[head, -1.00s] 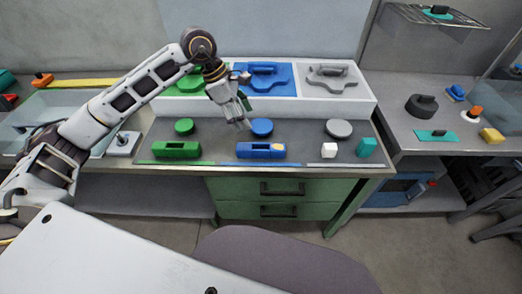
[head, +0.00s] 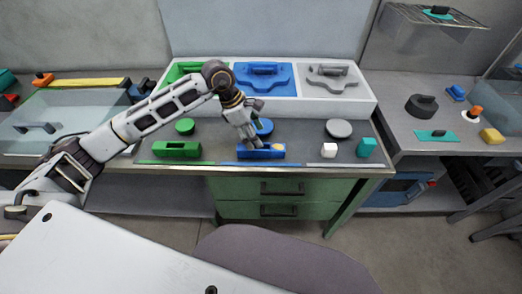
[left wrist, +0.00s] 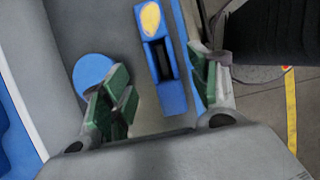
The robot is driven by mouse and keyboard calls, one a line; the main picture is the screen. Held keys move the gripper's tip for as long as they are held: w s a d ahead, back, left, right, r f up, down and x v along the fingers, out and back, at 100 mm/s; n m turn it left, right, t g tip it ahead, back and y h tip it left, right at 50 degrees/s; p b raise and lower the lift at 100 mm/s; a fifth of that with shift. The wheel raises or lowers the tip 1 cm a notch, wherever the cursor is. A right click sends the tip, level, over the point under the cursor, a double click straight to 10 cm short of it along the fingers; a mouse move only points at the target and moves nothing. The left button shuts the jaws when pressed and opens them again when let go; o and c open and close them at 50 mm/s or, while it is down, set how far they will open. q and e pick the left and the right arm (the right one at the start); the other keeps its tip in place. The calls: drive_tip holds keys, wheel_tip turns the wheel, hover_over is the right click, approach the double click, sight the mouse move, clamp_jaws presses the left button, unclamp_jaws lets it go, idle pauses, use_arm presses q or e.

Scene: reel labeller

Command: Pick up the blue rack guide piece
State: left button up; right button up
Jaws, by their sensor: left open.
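The blue rack guide piece (head: 268,153), a long slotted block with a yellow oval near one end, lies on the grey mat in the front row. In the left wrist view the piece (left wrist: 172,97) shows between the spread green-padded fingers, with its dark slot visible. My left gripper (head: 247,141) is open and empty, just above the piece in the head view. The gripper (left wrist: 160,85) does not visibly touch it. Part of the piece is hidden behind the fingers in the head view. My right gripper is not in view.
A blue disc (head: 265,127) lies just behind the piece. A white tray (head: 345,108) with green, blue and grey sections stands behind.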

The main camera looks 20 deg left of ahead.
use_arm(q)
drive_tip(key=shift+f, duration=0.15)
drive_tip(key=shift+p+x, duration=0.4)
drive_tip(key=shift+x, duration=2.15)
drive_tip(key=c, duration=1.2)
drive_tip(key=shift+c, duration=0.2)
wheel_tip(320, 180, up, 10)
drive_tip(key=shift+b, duration=0.35)
